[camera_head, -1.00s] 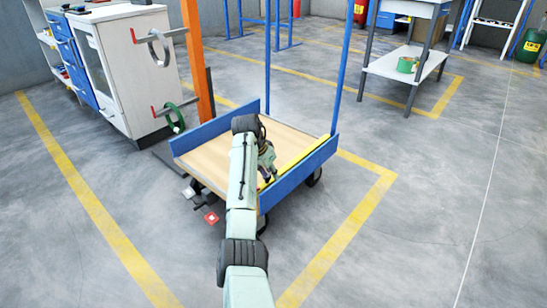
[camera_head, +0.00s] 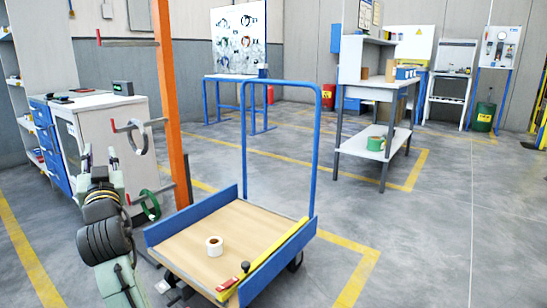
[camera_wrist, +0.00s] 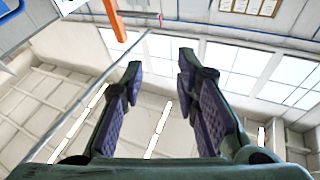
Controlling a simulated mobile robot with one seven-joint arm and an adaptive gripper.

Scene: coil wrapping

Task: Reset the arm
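My gripper (camera_head: 101,158) is at the left of the head view, raised and pointing up in front of the white cabinet. In the wrist view its two fingers (camera_wrist: 160,65) stand apart with nothing between them.
A white tape roll (camera_head: 214,246) and a red-handled tool (camera_head: 233,281) lie on the cart. A grey coil (camera_head: 137,137) and a green coil (camera_head: 150,205) hang on red-tipped hooks by an orange post (camera_head: 168,100). A workbench (camera_head: 375,88) holds a green tape roll (camera_head: 376,144).

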